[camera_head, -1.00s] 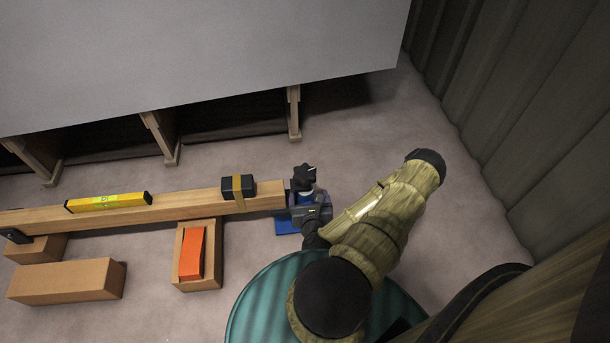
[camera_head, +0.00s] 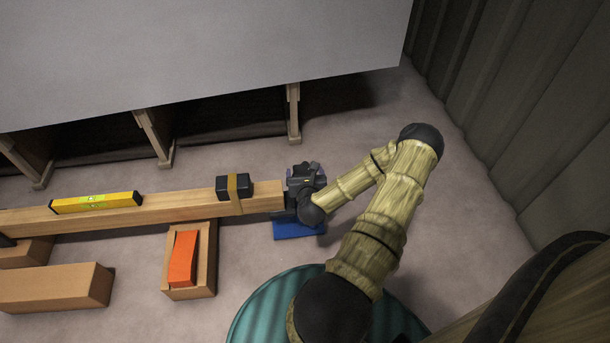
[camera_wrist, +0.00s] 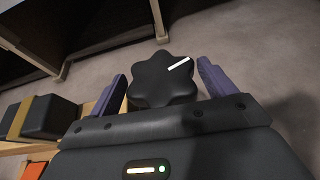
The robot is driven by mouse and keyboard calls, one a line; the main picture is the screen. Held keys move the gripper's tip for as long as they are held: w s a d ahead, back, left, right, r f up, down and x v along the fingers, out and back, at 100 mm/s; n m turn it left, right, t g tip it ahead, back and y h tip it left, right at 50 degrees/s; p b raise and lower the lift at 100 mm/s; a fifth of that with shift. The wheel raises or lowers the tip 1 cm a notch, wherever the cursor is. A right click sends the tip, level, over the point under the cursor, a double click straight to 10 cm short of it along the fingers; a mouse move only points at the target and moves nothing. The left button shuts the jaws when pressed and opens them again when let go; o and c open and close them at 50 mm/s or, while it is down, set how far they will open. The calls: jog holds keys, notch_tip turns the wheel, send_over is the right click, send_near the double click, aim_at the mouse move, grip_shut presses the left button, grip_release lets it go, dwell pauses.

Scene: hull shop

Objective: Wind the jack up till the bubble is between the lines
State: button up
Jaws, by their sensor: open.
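The yellow spirit level (camera_head: 97,202) lies on the long wooden beam (camera_head: 165,208) in the head view; its bubble is too small to read there. The jack's blue base (camera_head: 300,229) stands on the floor at the beam's right end. Its dark star-shaped knob (camera_wrist: 163,82), with a white mark pointing up and right, shows in the wrist view. My gripper (camera_wrist: 163,88) is open, with one purple finger on each side of the knob. I cannot tell whether the fingers touch it. In the head view my gripper (camera_head: 305,178) hides the jack's top.
A dark block with a tan strap (camera_head: 235,188) sits on the beam near the jack. A large grey panel (camera_head: 200,60) on wooden supports overhangs behind.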

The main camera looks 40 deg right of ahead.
jog(key=shift+w+d+f, duration=0.25)
jog(key=shift+w+d, duration=0.15)
jog(key=shift+w, duration=0.15)
jog(key=c, duration=0.7)
jog(key=shift+o, duration=0.2)
jog(key=shift+s+n+y, duration=0.1)
jog(key=shift+n+y, duration=0.4)
jog(key=shift+y, duration=0.1)
